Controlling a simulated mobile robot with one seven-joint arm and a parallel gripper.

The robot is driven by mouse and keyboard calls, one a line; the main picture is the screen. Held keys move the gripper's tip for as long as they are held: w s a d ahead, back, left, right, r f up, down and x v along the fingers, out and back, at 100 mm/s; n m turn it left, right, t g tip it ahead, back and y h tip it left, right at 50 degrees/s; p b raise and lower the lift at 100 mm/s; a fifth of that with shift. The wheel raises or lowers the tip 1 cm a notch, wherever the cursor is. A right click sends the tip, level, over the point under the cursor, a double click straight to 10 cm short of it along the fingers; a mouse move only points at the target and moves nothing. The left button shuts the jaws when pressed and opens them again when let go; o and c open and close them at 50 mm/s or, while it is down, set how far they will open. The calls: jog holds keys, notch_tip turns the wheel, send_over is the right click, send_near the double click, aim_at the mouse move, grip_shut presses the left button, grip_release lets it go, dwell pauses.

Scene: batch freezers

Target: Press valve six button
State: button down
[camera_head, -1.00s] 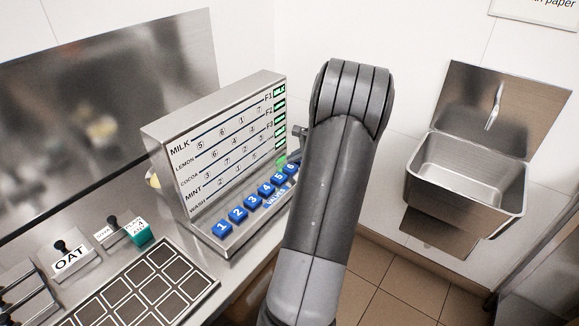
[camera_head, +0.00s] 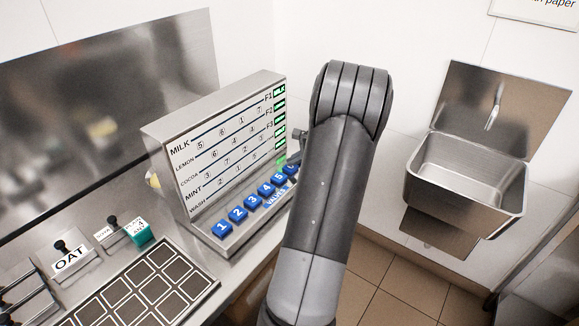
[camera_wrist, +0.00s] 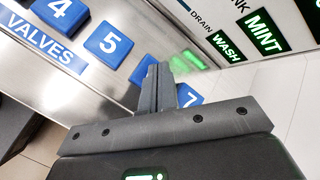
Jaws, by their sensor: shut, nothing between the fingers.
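The blue valve six button (camera_wrist: 143,69) is mostly hidden behind my fingers in the wrist view; only a blue edge shows. In the head view the valve six button (camera_head: 290,168) shows at the right end of the button row, beside my arm. My gripper (camera_wrist: 163,72) is shut and empty, its fingertips over the valve six button between button 5 (camera_wrist: 109,44) and button 7 (camera_wrist: 189,96). I cannot tell whether the tips touch the button.
The steel control panel (camera_head: 160,140) stands on the counter, with buttons 1 to 4 to the left. A "VALVES" label (camera_wrist: 42,45) lies along the row. A green glow (camera_wrist: 187,61) shows near the fingertips. A steel sink (camera_head: 468,170) is on the right wall.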

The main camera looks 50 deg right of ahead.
aim_at(294, 167)
jog(key=shift+f, duration=0.25)
jog(key=shift+r, duration=1)
jog(key=shift+r, duration=0.1)
notch_tip(294, 167, up, 6)
jog(key=shift+f, duration=0.1)
dwell(0.3)
dwell(0.5)
